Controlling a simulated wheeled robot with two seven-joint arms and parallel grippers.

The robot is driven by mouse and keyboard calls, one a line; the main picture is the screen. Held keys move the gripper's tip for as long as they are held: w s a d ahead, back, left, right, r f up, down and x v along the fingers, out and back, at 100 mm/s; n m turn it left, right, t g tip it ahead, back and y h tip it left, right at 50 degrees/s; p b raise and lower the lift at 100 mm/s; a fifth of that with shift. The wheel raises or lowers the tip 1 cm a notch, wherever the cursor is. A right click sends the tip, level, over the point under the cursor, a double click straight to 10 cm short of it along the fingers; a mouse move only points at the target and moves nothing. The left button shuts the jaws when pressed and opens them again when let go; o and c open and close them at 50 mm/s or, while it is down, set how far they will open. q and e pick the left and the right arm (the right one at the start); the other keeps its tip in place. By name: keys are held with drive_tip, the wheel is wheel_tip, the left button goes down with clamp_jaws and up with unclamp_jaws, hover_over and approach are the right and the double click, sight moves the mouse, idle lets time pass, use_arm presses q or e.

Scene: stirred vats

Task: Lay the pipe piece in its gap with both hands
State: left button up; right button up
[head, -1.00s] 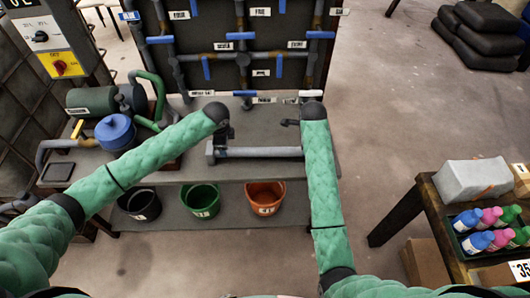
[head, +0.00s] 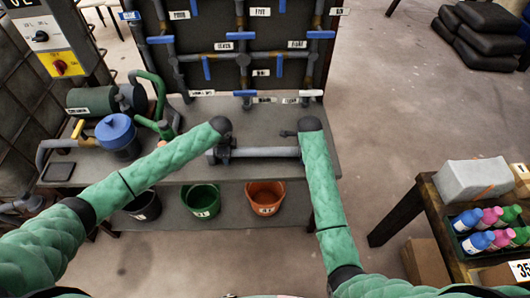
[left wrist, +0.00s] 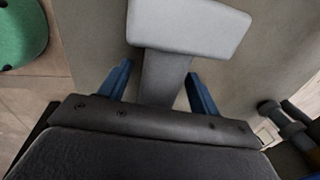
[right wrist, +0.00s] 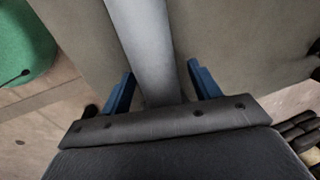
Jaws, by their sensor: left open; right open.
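The grey pipe piece (head: 265,152) lies along the front of the bench top, with a wider block-like end at its left. My left gripper (head: 224,152) is at its left end. In the left wrist view the pipe piece (left wrist: 165,75) runs between the open blue fingers (left wrist: 160,88), its wide end just beyond them. My right gripper (head: 290,134) is near the pipe's right end, partly hidden by my arm. In the right wrist view the pipe (right wrist: 143,45) passes between its open blue fingers (right wrist: 160,85). I cannot clearly make out the gap.
A dark panel (head: 275,75) with labelled pipes and blue handles stands behind the bench (head: 255,180). A blue-lidded pot (head: 117,134) and a green pump (head: 92,100) are at left. Green (head: 201,200) and orange (head: 265,196) buckets sit on the lower shelf.

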use_arm(q)
clamp_jaws()
use_arm(e)
clamp_jaws()
use_arm(q)
drive_tip(key=shift+r, duration=0.2)
use_arm(e)
drive_tip(key=shift+r, duration=0.25)
